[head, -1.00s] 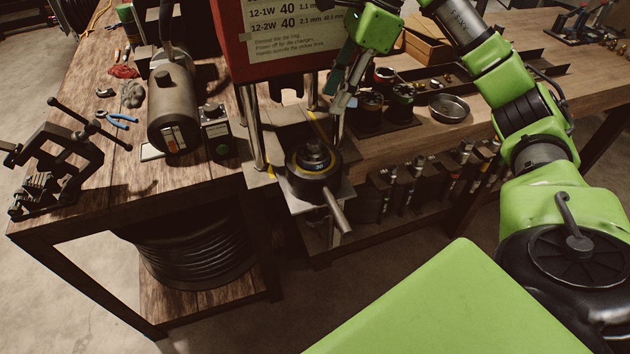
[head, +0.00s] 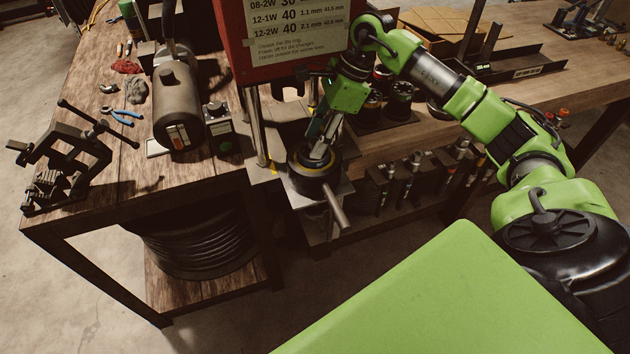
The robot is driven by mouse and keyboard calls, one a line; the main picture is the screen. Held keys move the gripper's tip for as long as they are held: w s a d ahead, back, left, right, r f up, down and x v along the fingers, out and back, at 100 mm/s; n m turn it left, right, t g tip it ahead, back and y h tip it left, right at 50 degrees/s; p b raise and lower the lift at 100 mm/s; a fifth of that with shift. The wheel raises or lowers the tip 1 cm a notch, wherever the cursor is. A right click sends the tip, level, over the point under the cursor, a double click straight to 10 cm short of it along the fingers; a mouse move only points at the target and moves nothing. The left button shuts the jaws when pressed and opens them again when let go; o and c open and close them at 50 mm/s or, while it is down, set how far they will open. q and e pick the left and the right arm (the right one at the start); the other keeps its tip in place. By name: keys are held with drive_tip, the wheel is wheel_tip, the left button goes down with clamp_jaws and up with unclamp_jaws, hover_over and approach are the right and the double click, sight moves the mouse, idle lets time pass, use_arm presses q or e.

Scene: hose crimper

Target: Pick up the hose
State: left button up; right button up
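The black ring-shaped crimping head (head: 314,172) stands under the red crimper (head: 290,45), with a grey rod (head: 336,208) sticking out of its front. My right gripper (head: 319,150) points down with its tips at the top opening of this head. The tips are small and partly hidden, so I cannot tell whether they are open or hold anything. Several short dark pieces with metal ends, which look like hoses (head: 410,172), stand upright in a rack below the right bench. A black coil (head: 205,240), which looks like hose, lies on the left bench's lower shelf. My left gripper is not in view.
A grey motor (head: 177,100), a control box (head: 219,130), blue pliers (head: 122,116) and a black clamp-like tool (head: 65,165) are on the left bench (head: 110,190). Dark round containers (head: 399,95) sit behind my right gripper. The floor in front is open.

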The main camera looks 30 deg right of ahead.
clamp_jaws()
drive_tip(key=shift+r, duration=0.1)
